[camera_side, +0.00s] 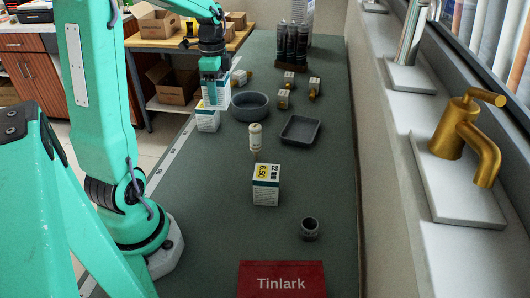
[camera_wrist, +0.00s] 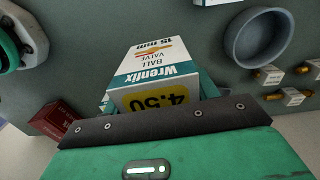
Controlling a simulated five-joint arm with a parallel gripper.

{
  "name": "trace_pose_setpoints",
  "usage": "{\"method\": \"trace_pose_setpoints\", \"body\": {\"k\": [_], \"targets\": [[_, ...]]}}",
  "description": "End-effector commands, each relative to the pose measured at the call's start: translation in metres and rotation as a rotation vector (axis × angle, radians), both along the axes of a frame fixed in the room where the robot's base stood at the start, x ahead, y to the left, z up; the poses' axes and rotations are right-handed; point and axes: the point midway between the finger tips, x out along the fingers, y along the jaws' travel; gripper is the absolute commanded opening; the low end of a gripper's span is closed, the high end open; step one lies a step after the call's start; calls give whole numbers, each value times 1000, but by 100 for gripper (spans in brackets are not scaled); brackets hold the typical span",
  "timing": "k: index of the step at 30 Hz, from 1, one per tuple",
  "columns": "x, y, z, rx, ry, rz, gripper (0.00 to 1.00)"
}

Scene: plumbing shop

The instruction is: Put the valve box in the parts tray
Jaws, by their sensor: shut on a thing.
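The valve box in my gripper is a white and teal carton with a yellow price patch. In the wrist view the box (camera_wrist: 155,70) reads Wrenlix, ball valve, 15 mm, 4.50. In the side view the held box (camera_side: 216,92) is at the far left edge of the bench, partly hidden behind another box. My gripper (camera_side: 211,73) is shut on it from above. The parts tray (camera_side: 300,130), square, dark grey and low-walled, looks empty, right of and nearer than my gripper.
A similar box (camera_side: 207,119) stands just in front of the held one. A round grey bowl (camera_side: 250,106) lies between my gripper and the tray. Brass fittings (camera_side: 283,99) lie beyond.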

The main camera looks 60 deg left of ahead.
Motion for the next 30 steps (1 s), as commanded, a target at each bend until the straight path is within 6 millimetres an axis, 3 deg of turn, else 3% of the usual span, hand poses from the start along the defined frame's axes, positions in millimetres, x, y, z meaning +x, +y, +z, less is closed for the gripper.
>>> {"method": "trace_pose_setpoints", "body": {"k": [8, 14, 24, 30], "targets": [[43, -15, 3, -1, 1, -18, 29], [90, -38, 4, -1, 1, -37, 29], [177, -110, 3, -1, 1, -68, 29], [206, -146, 1, -2, 2, -77, 29]]}}
